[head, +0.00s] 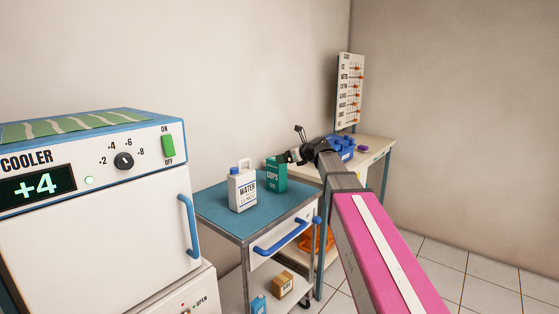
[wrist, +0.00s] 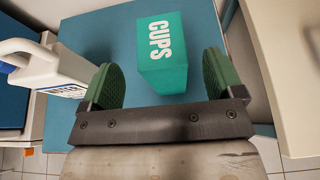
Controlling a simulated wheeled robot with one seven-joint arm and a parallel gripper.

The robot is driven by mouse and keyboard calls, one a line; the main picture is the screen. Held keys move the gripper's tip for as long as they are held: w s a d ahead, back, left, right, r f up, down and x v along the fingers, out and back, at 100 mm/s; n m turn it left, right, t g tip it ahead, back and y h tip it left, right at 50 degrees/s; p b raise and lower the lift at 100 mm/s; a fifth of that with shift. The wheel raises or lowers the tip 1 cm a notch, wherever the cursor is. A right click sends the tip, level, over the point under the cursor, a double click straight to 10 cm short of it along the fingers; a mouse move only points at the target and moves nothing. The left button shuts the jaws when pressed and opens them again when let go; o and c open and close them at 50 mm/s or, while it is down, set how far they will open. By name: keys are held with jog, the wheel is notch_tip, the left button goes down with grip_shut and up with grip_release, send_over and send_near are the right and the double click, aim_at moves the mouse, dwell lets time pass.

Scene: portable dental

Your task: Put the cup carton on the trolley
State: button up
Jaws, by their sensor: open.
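The cup carton (head: 276,176) is a green box with white lettering, and it stands on the blue top of the trolley (head: 213,205). In the wrist view the carton (wrist: 163,62) lies between and just beyond the two green finger pads of my gripper (wrist: 161,82). The fingers are open, with a visible gap on each side of the carton. In the head view my gripper (head: 288,157) is at the carton's upper edge, and its fingers are hard to make out. The carton's underside is hidden.
A white water jug (head: 242,189) stands on the trolley left of the carton, close to one finger in the wrist view. A cooler (head: 110,215) stands at left. A bench with a blue bin (head: 341,146) stands behind at right. A small brown box (head: 283,285) sits on the lower shelf.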

jog(key=shift+v, duration=2.8)
